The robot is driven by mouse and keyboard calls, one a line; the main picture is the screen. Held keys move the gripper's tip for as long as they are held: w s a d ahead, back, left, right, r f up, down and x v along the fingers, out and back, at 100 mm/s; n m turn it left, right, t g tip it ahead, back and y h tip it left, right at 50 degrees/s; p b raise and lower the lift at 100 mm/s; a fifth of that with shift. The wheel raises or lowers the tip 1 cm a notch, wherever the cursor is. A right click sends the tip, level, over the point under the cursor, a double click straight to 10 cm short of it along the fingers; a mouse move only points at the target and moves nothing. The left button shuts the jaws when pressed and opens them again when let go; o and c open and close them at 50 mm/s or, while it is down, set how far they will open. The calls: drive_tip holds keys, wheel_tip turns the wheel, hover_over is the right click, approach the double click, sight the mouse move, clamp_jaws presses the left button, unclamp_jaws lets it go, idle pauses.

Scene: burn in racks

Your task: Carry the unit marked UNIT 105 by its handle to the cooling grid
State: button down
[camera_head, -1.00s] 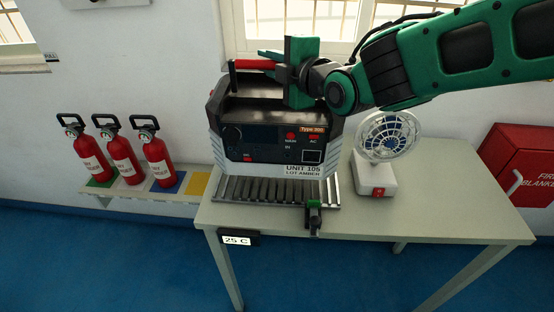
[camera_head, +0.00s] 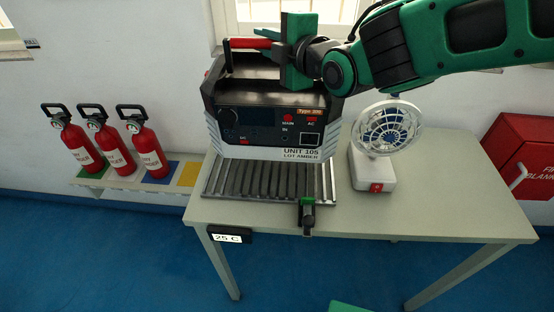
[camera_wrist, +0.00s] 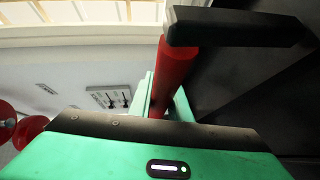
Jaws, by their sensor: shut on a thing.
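UNIT 105 (camera_head: 262,120) is a black and grey box with a white label reading UNIT 105, LOT AMBER. My gripper (camera_head: 268,40) is shut on its red handle (camera_head: 250,44), which also shows between the fingers in the wrist view (camera_wrist: 175,75). The unit is upright over the back part of the cooling grid (camera_head: 265,185), a slatted metal rack on the table. The grid's front slats are bare. The unit's underside is hidden, so I cannot tell whether it touches the grid.
A white fan (camera_head: 375,165) stands right of the grid on the table (camera_head: 440,200). A small green-topped fixture (camera_head: 307,212) sits at the grid's front edge. A 25 C display (camera_head: 229,238) hangs below. Red extinguishers (camera_head: 108,150) stand left; a red fire blanket box (camera_head: 525,155) is right.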

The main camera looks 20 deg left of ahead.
sight(263, 65)
drive_tip(key=shift+s+a+r, duration=1.95)
drive_tip(key=shift+s+a, duration=1.2)
drive_tip(key=shift+s, duration=1.4)
drive_tip(key=w+d+f, duration=0.1)
drive_tip(key=w+f, duration=0.1)
drive_tip(key=w, duration=0.1)
drive_tip(key=w+d+f, duration=0.2)
drive_tip(key=w, duration=0.2)
drive_tip(key=w+d+f, duration=0.2)
drive_tip(key=w+f, duration=0.1)
drive_tip(key=shift+w, duration=0.25)
drive_tip(key=shift+f, duration=2.05)
drive_tip(key=c, duration=1.6)
unclamp_jaws()
drive_tip(key=shift+d+f, duration=0.1)
drive_tip(key=shift+f, duration=0.3)
drive_tip(key=shift+c, duration=0.2)
